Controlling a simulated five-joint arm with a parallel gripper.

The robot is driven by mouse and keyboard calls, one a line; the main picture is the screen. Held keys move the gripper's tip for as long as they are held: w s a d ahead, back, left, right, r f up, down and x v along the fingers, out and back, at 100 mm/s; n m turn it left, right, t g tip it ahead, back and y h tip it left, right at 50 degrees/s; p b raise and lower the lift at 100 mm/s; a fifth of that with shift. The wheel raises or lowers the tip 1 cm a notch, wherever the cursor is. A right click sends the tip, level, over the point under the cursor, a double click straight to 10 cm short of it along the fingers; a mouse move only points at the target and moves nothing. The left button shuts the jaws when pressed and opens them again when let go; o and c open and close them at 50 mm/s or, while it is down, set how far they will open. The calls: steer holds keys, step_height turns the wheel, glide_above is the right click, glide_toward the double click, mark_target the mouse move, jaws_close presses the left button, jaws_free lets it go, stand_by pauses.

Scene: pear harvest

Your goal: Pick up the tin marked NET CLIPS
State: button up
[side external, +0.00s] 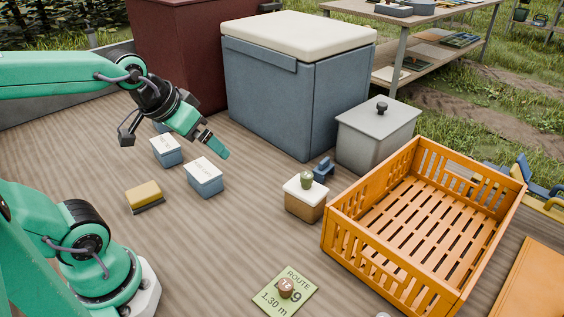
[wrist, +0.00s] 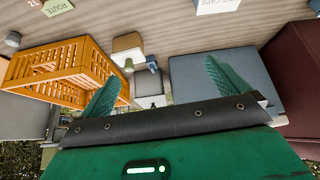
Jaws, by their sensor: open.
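Several small blue-grey tins with white lettered lids stand on the wooden surface. A nearer tin (side external: 204,180) is below and left of my gripper (side external: 216,148), and a second tin (side external: 165,152) is further left. Another one (side external: 160,127) is mostly hidden behind my wrist. The lid lettering is too small to read surely, so I cannot tell which is NET CLIPS. In the wrist view a white lettered lid (wrist: 217,6) is cut off by the top edge. My gripper (wrist: 164,66) is open and empty, above the surface, with its fingers apart.
A large blue-grey chest (side external: 300,95) with a cream lid stands behind. A grey lidded box (side external: 375,140) and an orange slatted crate (side external: 345,240) are to the right. A yellow-topped block (side external: 144,194), a lidded box (side external: 305,207) and a ROUTE card (side external: 270,300) lie nearer.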

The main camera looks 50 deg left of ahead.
steer(key=shift+m+g+h, duration=0.3)
steer(key=shift+m+g, duration=0.1)
steer(key=shift+m, duration=0.2)
steer(key=s+d, duration=0.1)
steer(key=s, duration=0.1)
steer(key=s+d, duration=0.1)
steer(key=s, duration=0.1)
steer(key=shift+s+d+r, duration=0.1)
steer(key=shift+d+r, duration=0.05)
steer(key=shift+d, duration=0.15)
steer(key=shift+c, duration=1.1)
